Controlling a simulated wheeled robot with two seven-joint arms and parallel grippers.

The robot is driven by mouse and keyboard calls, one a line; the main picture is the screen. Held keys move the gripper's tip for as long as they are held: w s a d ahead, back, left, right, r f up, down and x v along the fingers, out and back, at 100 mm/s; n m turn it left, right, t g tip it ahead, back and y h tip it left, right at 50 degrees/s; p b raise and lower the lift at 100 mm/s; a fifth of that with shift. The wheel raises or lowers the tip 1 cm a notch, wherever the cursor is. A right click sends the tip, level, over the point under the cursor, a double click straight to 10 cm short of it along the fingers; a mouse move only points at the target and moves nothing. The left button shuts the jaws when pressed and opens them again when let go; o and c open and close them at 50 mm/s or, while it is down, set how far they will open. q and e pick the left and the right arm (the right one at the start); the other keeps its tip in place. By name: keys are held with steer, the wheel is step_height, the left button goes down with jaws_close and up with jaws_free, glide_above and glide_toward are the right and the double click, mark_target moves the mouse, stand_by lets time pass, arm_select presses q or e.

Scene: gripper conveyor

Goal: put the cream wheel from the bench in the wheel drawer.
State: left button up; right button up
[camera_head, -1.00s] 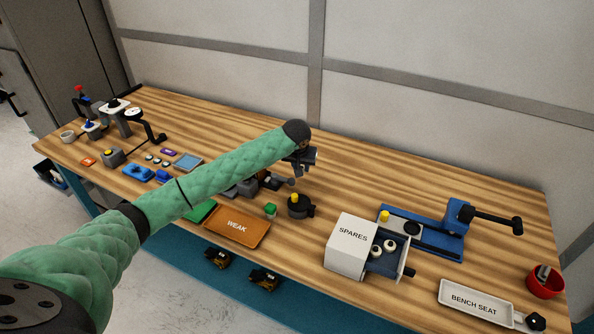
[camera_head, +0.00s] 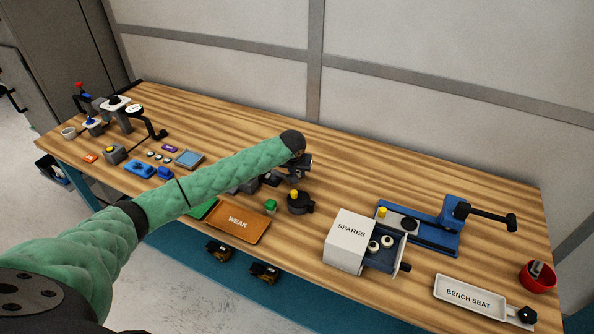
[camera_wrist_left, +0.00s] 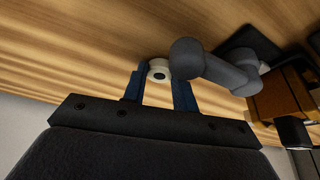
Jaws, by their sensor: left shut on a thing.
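My left gripper (camera_head: 297,174) is above the middle of the bench, behind the black pot with a yellow knob. In the left wrist view its blue fingers (camera_wrist_left: 162,92) are shut on the cream wheel (camera_wrist_left: 159,69), a small pale ring with a dark centre, held at the fingertips. I cannot make out the wheel in the head view. The drawer (camera_head: 385,254) of the white SPARES box (camera_head: 350,243) stands open to the right of the gripper, with two cream wheels (camera_head: 373,247) in it. My right gripper is not in view.
A grey rounded lever (camera_wrist_left: 213,66) is close beside the fingers in the wrist view. The black pot (camera_head: 300,203) and orange WEAK tray (camera_head: 238,224) are nearer the front edge. A blue fixture (camera_head: 433,238) stands behind the drawer. The bench behind the gripper is clear.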

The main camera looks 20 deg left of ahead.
arm_select(q)
steer(key=shift+f, duration=0.1)
steer(key=o, duration=1)
steer(key=shift+o, duration=0.2)
